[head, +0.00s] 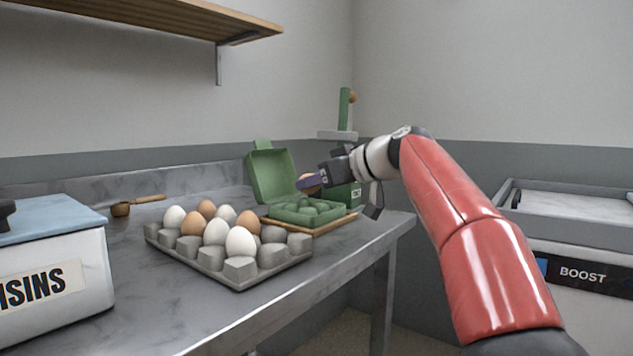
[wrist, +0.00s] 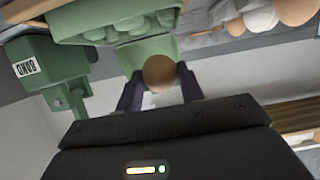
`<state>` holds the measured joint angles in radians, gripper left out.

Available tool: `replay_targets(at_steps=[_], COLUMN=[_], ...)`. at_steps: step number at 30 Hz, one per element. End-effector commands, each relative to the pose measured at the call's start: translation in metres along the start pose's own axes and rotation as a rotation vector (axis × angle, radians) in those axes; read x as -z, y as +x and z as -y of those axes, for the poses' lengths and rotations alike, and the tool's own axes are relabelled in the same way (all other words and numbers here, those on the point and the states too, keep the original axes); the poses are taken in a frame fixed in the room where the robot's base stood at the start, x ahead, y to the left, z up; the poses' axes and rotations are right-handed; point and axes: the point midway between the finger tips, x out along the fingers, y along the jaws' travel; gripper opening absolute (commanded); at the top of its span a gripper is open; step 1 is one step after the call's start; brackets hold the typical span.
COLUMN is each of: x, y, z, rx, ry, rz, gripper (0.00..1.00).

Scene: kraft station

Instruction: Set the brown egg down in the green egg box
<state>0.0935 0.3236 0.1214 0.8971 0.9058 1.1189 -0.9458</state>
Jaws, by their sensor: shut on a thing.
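The brown egg (wrist: 159,73) is between the fingertips of my gripper (wrist: 160,88) in the wrist view. In the head view my gripper (head: 318,181) is shut on the egg (head: 304,182) and holds it above the green egg box (head: 275,213). The box stands open, its lid (head: 270,175) raised at the back, on a wooden board. The green cups that show look empty; some are hidden.
A grey egg tray (head: 240,277) with white and brown eggs stands left of the box. A green device (head: 346,193) is behind my gripper. A wooden scoop (head: 122,209) and a raisins bin (head: 60,270) are at left. A BOOST container (head: 580,273) is at right.

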Motion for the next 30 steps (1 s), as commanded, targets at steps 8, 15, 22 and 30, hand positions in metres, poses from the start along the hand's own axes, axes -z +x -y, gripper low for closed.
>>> replay_targets(at_steps=[8,15,22,30], x=[-0.005,-0.008,-0.011,-0.015], y=[0.002,0.003,0.004,0.005], z=[0.000,0.000,0.000,0.000], rx=[0.000,0.000,0.000,0.000], ry=[0.000,0.000,0.000,0.000], rz=[0.000,0.000,0.000,0.000], gripper=[0.25,0.25,0.25,0.25])
